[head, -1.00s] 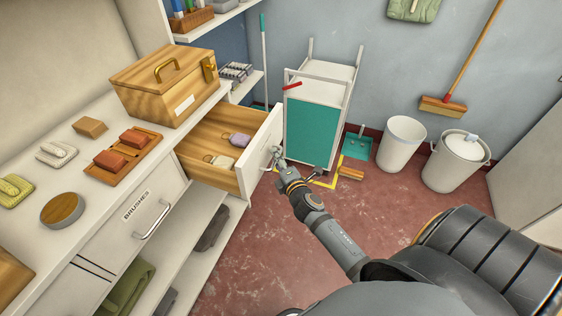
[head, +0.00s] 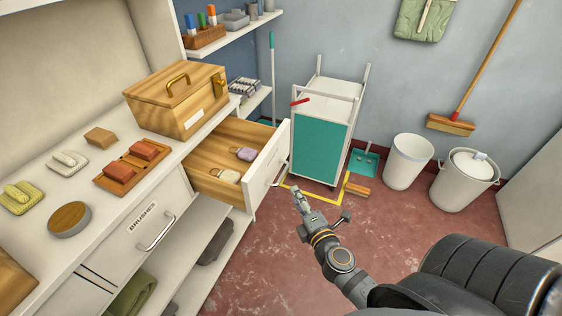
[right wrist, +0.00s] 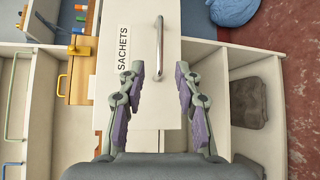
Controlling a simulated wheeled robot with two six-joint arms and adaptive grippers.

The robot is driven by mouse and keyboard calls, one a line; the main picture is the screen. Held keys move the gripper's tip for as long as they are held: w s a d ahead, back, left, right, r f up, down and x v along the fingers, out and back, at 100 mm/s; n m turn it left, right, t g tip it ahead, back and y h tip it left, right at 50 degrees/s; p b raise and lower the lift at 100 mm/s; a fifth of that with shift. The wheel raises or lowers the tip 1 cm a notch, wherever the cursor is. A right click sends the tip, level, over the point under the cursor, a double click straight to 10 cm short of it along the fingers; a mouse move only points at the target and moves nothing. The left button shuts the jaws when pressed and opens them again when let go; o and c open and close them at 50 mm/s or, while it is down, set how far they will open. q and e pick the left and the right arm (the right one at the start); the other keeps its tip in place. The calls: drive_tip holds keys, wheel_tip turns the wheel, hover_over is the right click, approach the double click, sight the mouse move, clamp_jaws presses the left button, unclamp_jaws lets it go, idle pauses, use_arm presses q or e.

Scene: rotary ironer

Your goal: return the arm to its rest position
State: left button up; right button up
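My right gripper (head: 300,198) is in front of the open drawer (head: 262,176), apart from it. In the right wrist view my right gripper (right wrist: 159,95) has its two purple-padded fingers spread wide with nothing between them. The drawer front, labelled SACHETS, and its metal handle (right wrist: 159,45) lie ahead of the fingers, clear of them. The drawer is pulled out from the counter and holds a cream sachet (head: 229,176) and a lilac sachet (head: 246,154). My left gripper is not in view.
A wooden box (head: 178,100) stands on the counter (head: 95,212) above the drawer. A white and teal cart (head: 322,148) stands beyond the gripper. The red floor (head: 270,255) beside the counter is clear.

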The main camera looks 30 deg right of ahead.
drive_tip(key=shift+f, duration=0.1)
drive_tip(key=s+d+f+m+g+p, duration=0.25)
drive_tip(key=s+f+m+g, duration=0.2)
drive_tip(key=f, duration=0.75)
drive_tip(key=s+d+f+m+g+p, duration=0.1)
drive_tip(key=s+f+m+g+p, duration=0.4)
drive_tip(key=f, duration=0.8)
drive_tip(key=s+a+f+m+g+p, duration=0.1)
drive_tip(key=s+f, duration=0.3)
drive_tip(key=s, duration=0.4)
drive_tip(key=s+a+f+m+g+y+p, duration=0.1)
drive_tip(key=s+f+m+g, duration=0.1)
drive_tip(key=s, duration=0.6)
drive_tip(key=s+a+f+m+g+p, duration=0.1)
drive_tip(key=s+f+m+g+p, duration=0.1)
drive_tip(key=s+f+m, duration=0.3)
drive_tip(key=s, duration=0.3)
drive_tip(key=shift+f, duration=0.3)
